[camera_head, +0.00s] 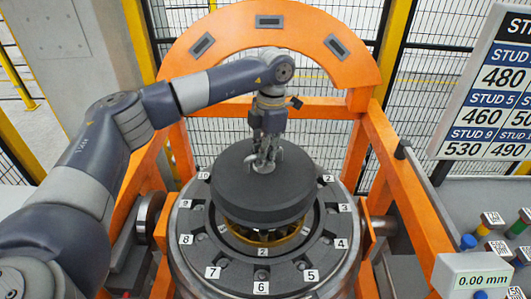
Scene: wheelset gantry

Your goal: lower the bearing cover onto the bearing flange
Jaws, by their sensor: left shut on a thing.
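The bearing cover (240,196), a thick dark grey disc, hangs from my left gripper (264,160) over the middle of the bearing flange. The gripper is shut on the handle at the top of the cover. The bearing flange (213,252) is a dark ring with numbered white labels and bolts around it. Below the cover's front edge, a yellow-brown inner ring (262,248) with small numbers shows. A gap shows between cover and ring at the front. The cover hides the back of the opening. My right gripper is out of view.
An orange gantry frame (330,50) arches behind the flange, with side beams (405,190) left and right. A sign (495,95) lists stud values at the right. A display (475,277) reads 0.00 mm. Coloured labelled pieces (484,229) stand on a grey surface at the right.

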